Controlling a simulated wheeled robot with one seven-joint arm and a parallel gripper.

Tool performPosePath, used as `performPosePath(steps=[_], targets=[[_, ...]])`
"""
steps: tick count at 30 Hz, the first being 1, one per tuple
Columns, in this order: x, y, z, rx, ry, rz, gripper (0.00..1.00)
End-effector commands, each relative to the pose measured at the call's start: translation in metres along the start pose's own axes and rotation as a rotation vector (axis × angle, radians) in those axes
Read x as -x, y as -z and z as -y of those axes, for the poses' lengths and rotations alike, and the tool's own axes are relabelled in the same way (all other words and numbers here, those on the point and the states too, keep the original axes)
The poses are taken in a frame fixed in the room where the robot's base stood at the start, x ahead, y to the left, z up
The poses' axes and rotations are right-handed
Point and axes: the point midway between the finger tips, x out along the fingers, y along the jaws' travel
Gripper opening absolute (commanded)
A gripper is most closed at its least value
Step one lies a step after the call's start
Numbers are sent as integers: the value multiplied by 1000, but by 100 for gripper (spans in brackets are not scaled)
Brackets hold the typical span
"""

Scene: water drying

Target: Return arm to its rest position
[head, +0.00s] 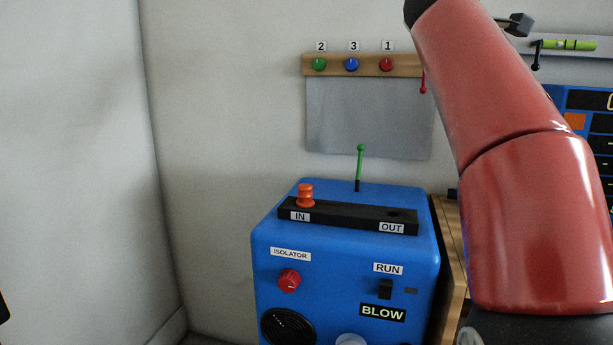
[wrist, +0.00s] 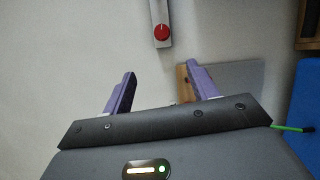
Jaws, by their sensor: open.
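My gripper (wrist: 160,90) is in the wrist view, with two purple fingers wide apart and nothing between them. It is not in the head view, where my red arm crosses the right side. Beyond the fingers in the wrist view, a red knob (wrist: 161,32) sits on a grey strip on the wall. The gripper is apart from it.
A blue machine (head: 345,265) stands at the lower middle, with an orange peg (head: 305,195) at its IN end and a green-tipped lever (head: 360,165) on top. A wooden rail (head: 335,64) with green, blue and red knobs is on the wall above a grey panel (head: 365,115).

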Motion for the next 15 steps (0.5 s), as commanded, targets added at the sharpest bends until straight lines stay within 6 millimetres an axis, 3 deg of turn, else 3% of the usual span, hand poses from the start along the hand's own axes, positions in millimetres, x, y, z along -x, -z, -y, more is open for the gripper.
performPosePath(steps=[8,15], targets=[[0,-6,26,-77,79,-30,59],[8,-12,66,-194,198,-68,59]])
